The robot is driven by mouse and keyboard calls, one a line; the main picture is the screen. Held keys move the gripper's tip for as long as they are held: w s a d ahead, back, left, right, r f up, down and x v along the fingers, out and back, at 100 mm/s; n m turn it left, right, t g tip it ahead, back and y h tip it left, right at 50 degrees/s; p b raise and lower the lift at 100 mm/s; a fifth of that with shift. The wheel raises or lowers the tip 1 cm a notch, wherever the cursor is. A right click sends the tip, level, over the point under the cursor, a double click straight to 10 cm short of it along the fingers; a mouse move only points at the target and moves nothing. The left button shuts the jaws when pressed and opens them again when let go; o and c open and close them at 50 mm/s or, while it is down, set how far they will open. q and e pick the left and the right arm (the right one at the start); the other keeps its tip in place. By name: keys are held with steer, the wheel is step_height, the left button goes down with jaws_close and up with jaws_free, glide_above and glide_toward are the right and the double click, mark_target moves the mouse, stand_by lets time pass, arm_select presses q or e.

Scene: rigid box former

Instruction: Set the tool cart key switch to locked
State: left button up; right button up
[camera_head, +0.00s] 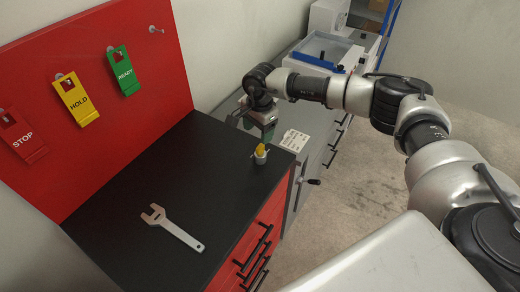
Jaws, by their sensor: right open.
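The tool cart (130,258) is red with a black top and a red back panel. A small key switch (261,156), a grey cylinder with a yellow top, stands near the right edge of the black top. The direction its key points is too small to tell. My right gripper (266,136) is open and points down, just behind and above the key switch, apart from it as far as I can tell. Its fingertips show only small. My left gripper is not in view.
A grey wrench (172,228) lies on the cart top. STOP (24,137), HOLD (76,98) and READY (123,70) tags hang on the red panel beside an empty peg (156,30). A grey bench with a white card (294,140) adjoins behind. The floor at right is clear.

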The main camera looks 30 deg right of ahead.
mark_target(262, 153)
steer(key=shift+d+r+h, duration=0.15)
steer(key=shift+d+h, duration=0.15)
steer(key=shift+d, duration=0.4)
steer(key=shift+f, duration=0.25)
step_height(262, 153, down, 10)
steer(key=p, duration=0.3)
steer(key=shift+a, duration=0.1)
steer(key=shift+c, duration=0.5)
steer(key=c, duration=0.8)
steer(key=shift+c, duration=0.2)
